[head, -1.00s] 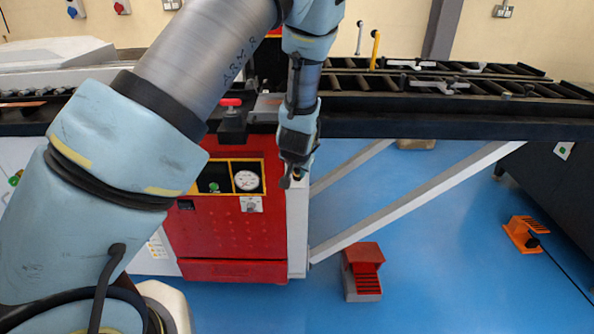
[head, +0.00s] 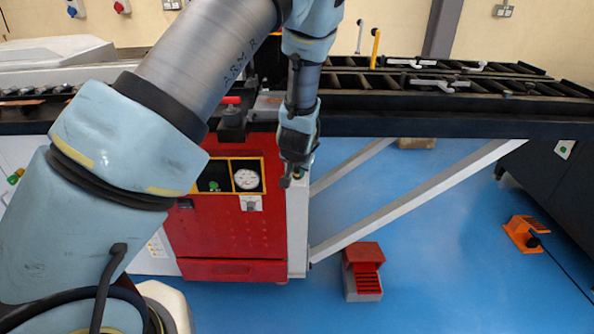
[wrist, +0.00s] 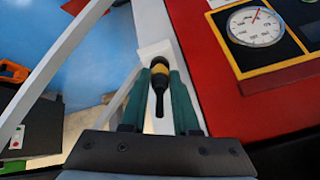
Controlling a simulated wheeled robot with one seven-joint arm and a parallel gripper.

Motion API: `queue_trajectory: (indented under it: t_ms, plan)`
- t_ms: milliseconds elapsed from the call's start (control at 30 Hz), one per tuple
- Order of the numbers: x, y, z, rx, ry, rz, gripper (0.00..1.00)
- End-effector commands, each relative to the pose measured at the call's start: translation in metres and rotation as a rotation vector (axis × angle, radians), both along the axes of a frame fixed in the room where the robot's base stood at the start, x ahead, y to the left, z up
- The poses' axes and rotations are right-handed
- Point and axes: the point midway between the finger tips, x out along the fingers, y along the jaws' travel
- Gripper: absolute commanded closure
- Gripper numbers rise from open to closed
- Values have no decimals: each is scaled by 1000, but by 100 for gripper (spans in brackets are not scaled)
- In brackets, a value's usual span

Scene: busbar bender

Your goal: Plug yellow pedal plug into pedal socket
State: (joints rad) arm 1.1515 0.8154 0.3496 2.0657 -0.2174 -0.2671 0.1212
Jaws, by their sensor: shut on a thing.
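My gripper (wrist: 159,84) is shut on the yellow pedal plug (wrist: 160,70), a dark plug with a yellow band, seen between the two green fingers in the wrist view. The plug's far end points at the white side panel (wrist: 153,45) of the red machine. In the head view my gripper (head: 288,180) hangs at the machine's right front corner, beside the gauge. The pedal socket cannot be made out; the plug and fingers cover that spot in the wrist view. I cannot tell whether the plug touches the panel.
The red machine front (head: 225,228) with its round gauge (head: 247,179) is close on the left. A white diagonal brace (head: 420,200) runs up to the right. A red foot pedal (head: 363,270) and an orange pedal (head: 523,234) stand on open blue floor.

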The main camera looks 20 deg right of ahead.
Motion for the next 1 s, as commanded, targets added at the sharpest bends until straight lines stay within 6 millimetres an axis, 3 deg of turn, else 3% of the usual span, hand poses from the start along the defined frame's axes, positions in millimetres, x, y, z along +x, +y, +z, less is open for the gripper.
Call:
queue_trajectory:
  t_ms: [600,633,900,1000]
  plan:
    - [8,-4,-12,-1,-1,0,100]
    - [8,-4,-12,-1,-1,0,69]
    - [8,-4,-11,-1,-1,0,38]
    - [8,-4,-11,-1,-1,0,36]
